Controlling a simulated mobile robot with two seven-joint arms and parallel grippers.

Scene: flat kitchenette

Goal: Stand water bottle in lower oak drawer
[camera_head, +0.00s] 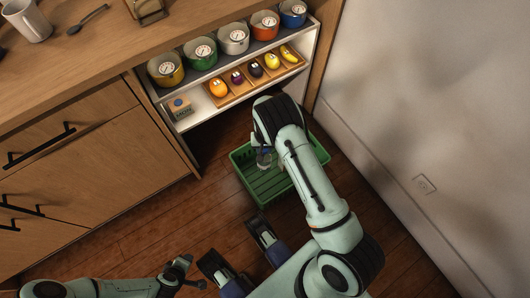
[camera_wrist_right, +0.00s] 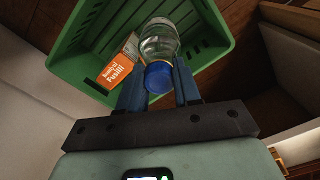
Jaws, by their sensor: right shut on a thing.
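The water bottle (camera_wrist_right: 159,44) is clear with a blue cap and shows best in the right wrist view. My right gripper (camera_wrist_right: 160,88) is shut on it near the cap, with the bottle over or in a green crate (camera_wrist_right: 222,62). In the head view the bottle (camera_head: 264,160) shows only in part below my right wrist. The oak drawers stand at the left with black handles. The lower oak drawer (camera_head: 40,240) looks shut. My left gripper (camera_head: 190,275) is low in the head view, away from the bottle; its jaws look parted and empty.
An orange and white fusilli box (camera_wrist_right: 120,65) is beside the bottle in the crate. Open shelves hold several coloured pots (camera_head: 203,53) and a wooden tray (camera_head: 240,93) of produce. A mug (camera_head: 27,20) stands on the counter. The wall closes the right side; floor is clear before the drawers.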

